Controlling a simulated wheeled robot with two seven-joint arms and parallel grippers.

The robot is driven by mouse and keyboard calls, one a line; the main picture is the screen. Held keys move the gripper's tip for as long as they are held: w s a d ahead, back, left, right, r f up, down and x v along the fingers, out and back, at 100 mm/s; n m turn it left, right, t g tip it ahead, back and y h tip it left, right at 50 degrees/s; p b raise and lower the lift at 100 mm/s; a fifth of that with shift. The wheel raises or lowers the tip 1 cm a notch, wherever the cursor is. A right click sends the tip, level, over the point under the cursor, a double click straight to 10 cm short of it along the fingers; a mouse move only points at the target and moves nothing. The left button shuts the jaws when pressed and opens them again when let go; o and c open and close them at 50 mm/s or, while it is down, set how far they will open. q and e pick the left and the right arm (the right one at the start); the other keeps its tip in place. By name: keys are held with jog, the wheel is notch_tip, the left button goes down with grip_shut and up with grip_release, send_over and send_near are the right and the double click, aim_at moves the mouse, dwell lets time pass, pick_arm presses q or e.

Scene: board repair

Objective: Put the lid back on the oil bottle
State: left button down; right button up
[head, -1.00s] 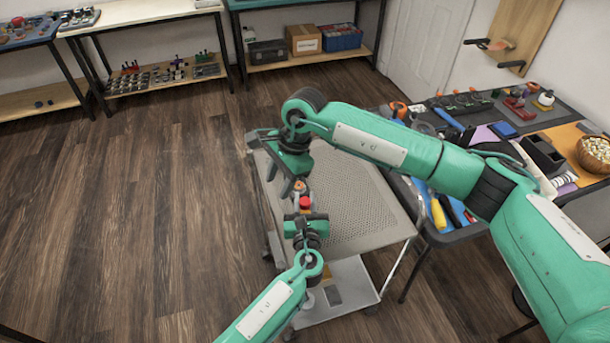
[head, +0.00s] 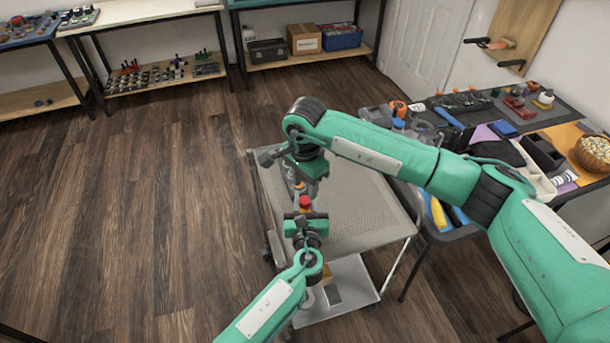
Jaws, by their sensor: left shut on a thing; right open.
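My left gripper (head: 305,214) comes up from the bottom of the head view, over the cart's left part. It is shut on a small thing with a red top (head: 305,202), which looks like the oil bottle. Most of it is hidden by the gripper. I cannot tell whether the red part is the lid. My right gripper (head: 298,187) is open just beyond and above the red top, with its arm coming in from the right. No separate lid can be made out; the fingers are small and partly hidden.
A grey perforated cart (head: 363,208) stands under both grippers, its right part bare. At right is a dark workbench (head: 565,112) with tools, a white tray (head: 541,186) and a wicker bowl (head: 594,153). Shelves line the back wall. The wooden floor (head: 150,220) at left is clear.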

aim_at(305, 200)
pick_arm(q)
jog(key=shift+s+f, duration=0.1)
jog(key=shift+f, duration=0.3)
pick_arm(e)
jog(key=shift+f, duration=2.65)
pick_arm(q)
jog(key=shift+a, duration=0.1)
pick_arm(e)
grip_shut()
jog(key=m, duration=0.4)
jog(key=shift+s+m, duration=0.1)
jog(key=shift+m, duration=0.3)
jog(key=shift+o, duration=0.8)
grip_release()
notch_tip(305, 200, up, 12)
